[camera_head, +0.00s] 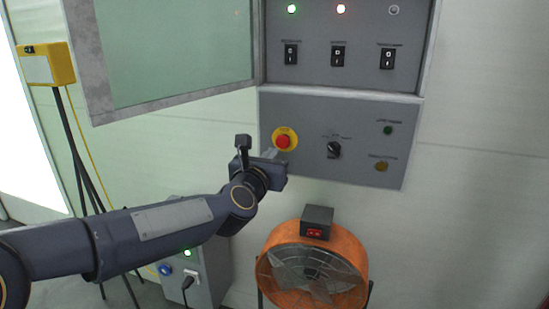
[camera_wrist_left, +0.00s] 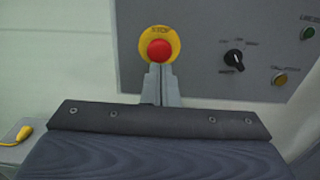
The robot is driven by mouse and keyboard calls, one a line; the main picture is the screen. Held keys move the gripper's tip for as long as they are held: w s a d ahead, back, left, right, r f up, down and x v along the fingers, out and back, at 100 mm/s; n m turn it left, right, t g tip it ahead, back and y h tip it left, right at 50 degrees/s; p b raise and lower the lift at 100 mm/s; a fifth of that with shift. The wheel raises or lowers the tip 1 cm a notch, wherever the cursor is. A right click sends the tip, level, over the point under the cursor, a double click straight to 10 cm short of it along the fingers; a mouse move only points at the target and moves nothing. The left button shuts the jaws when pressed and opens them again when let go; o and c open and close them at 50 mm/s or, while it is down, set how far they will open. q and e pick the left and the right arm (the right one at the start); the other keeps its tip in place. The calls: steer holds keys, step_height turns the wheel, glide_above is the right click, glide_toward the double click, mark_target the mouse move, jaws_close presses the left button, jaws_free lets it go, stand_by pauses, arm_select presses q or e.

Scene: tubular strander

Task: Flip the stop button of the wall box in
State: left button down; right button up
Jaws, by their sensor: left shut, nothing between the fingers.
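The red stop button (camera_head: 284,141) sits on a yellow round plate on the lower grey panel of the wall box (camera_head: 362,163). In the left wrist view the red button (camera_wrist_left: 160,50) shows with "STOP" lettering on its yellow ring. My left gripper (camera_head: 272,153) is just below and in front of the button in the head view. In the left wrist view its two fingers (camera_wrist_left: 160,78) are shut together, empty, with their tips at the lower edge of the yellow ring. Whether they touch the button cannot be told. My right gripper is not in view.
The panel also has a black selector knob (camera_head: 334,149), a green button (camera_head: 388,130) and a yellow button (camera_head: 382,166). Above are several rocker switches and an open glazed door (camera_head: 175,50). An orange fan (camera_head: 312,275) stands below. A yellow device (camera_head: 45,65) stands on a tripod at left.

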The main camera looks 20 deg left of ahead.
arm_select(q)
steer(key=s, duration=0.7)
steer(key=shift+s+a+f+b, duration=0.2)
steer(key=shift+s+b, duration=0.05)
steer(key=shift+b, duration=0.05)
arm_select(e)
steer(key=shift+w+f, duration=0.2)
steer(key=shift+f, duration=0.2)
